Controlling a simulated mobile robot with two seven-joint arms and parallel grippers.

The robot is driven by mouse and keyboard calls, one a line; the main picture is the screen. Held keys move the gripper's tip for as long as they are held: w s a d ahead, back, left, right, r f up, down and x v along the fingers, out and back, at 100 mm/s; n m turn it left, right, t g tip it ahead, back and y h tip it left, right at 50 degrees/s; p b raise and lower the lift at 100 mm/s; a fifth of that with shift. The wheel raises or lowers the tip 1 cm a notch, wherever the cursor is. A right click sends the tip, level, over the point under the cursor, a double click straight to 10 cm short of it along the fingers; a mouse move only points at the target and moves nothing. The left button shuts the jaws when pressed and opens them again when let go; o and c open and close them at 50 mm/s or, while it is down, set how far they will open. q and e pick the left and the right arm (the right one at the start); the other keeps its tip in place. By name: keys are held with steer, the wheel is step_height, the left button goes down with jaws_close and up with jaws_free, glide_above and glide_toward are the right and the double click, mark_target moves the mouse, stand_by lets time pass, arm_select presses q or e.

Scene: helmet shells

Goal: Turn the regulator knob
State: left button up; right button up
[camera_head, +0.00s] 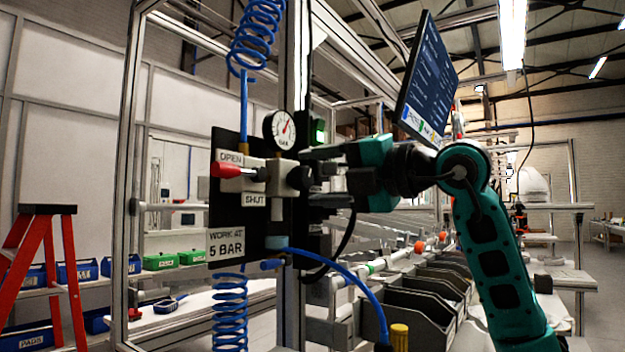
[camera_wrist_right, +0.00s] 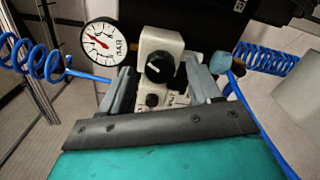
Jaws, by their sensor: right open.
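The regulator knob (camera_wrist_right: 159,68) is black with a pale mark and sits on the light grey regulator body (camera_wrist_right: 154,41). In the head view the knob (camera_head: 299,177) faces right, toward my right gripper (camera_head: 312,177). That gripper is open, with one finger above and one below the knob's level. In the right wrist view the knob lies between the fingers of the gripper (camera_wrist_right: 158,72), with a gap visible on its left; contact on the right is unclear. The round pressure gauge (camera_head: 280,130) has a red needle pointing up and slightly right. My left gripper is not in view.
A red-handled valve (camera_head: 226,170) stands left of the regulator, between OPEN and SHUT labels. A sign (camera_head: 226,243) reads WORK AT 5 BAR. Coiled blue hoses (camera_head: 230,310) hang near the panel. A monitor (camera_head: 427,75) is above my right arm; grey bins (camera_head: 425,290) stand below.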

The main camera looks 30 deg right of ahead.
steer(key=b+v, duration=0.2)
steer(key=v, duration=0.9)
steer(key=shift+f, duration=0.1)
